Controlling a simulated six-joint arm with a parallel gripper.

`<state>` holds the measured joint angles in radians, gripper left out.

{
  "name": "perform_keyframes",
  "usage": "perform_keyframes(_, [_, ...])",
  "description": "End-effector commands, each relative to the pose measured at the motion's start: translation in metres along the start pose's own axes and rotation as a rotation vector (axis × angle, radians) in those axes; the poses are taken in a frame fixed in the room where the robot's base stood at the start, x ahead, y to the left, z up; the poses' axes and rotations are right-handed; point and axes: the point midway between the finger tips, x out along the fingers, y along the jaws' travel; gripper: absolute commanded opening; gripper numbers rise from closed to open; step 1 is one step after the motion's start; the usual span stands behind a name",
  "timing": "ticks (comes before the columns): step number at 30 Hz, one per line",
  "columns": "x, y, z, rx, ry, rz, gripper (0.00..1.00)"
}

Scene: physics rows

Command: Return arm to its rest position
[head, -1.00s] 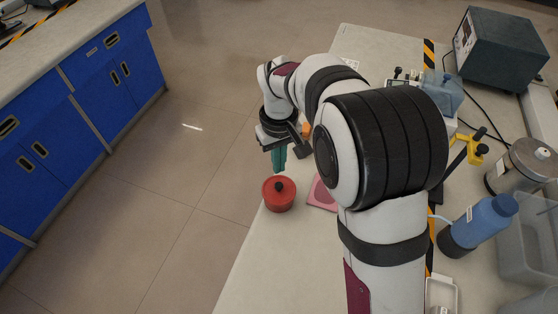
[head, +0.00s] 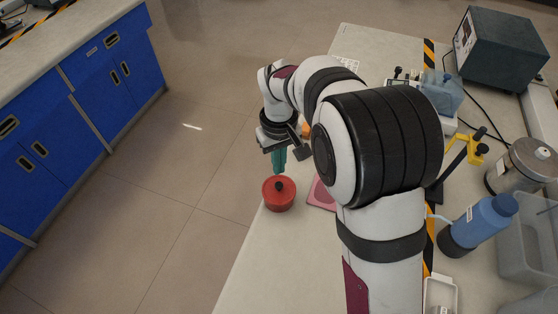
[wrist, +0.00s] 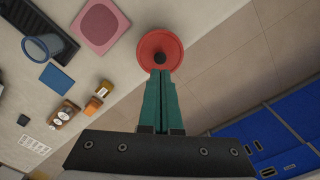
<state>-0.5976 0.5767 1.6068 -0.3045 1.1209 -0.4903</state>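My gripper (head: 279,161) hangs above the far left edge of the bench, just behind the red lidded pot in the head view. Its green fingers also show in the wrist view (wrist: 160,78), lying side by side with no clear gap, and nothing shows between them. The red pot (head: 279,194) with a black knob stands near the bench's left edge, also seen in the wrist view (wrist: 172,42) just beyond the fingertips. Whether the fingers touch it cannot be told; they look apart in the head view.
A pink mat (head: 322,194) lies right of the pot. A blue bottle (head: 484,223), a metal jar (head: 523,164), a grey bin (head: 530,245) and a dark instrument box (head: 499,47) stand on the right. Blue cabinets (head: 80,90) are across the floor at left.

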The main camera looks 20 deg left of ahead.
Motion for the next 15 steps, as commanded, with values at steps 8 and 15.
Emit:
perform_keyframes(8, [0.009,0.0,0.0,0.0,-0.002,0.0,0.0])
perform_keyframes(15, [0.016,0.0,0.001,0.0,-0.002,0.0,0.0])
